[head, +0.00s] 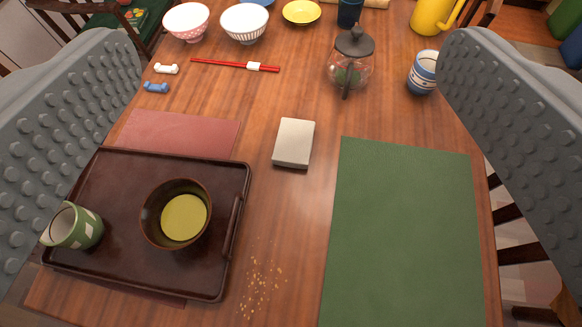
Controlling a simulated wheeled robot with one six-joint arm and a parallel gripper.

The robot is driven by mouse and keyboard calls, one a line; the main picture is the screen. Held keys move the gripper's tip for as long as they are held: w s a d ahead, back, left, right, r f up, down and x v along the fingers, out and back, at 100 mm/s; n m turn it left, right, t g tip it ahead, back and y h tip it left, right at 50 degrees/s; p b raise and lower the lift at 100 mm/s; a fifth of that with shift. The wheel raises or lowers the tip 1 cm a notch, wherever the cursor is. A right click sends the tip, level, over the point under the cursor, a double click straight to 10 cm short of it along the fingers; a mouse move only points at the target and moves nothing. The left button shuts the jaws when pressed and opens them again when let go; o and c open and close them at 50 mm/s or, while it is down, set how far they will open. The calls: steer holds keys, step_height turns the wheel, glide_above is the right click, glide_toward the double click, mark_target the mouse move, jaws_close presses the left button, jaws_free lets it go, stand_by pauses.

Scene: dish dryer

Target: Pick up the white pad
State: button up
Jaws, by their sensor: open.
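The white pad (294,141) is a small off-white block lying flat on the wooden table, near the middle of the head view. It lies between the red mat and the green mat, apart from both. My gripper (290,150) is open, with its two grey studded fingers at the left and right edges of the view. Nothing is held between the fingers. The pad shows in the gap between them, farther off on the table, and no part of it is hidden.
A dark tray (115,165) with a bowl (150,229) and a green cup (84,229) covers part of the red mat (190,128). A green mat (405,230) lies right. A glass teapot (349,72), chopsticks (222,65) and a blue-striped cup (422,74) stand beyond. Crumbs (262,285) lie in front.

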steer(key=w+f+g, duration=0.6)
steer(key=w+f, duration=0.1)
steer(key=w, duration=0.4)
steer(key=m+g, duration=0.2)
steer(key=g, duration=0.7)
glide_toward(294, 140)
step_height(294, 140, down, 3)
steer(key=shift+w+f, duration=0.1)
steer(key=shift+f, duration=2.95)
steer(key=c, duration=1.1)
steer(key=shift+r, duration=0.1)
steer(key=shift+c, duration=0.2)
step_height(294, 140, up, 10)
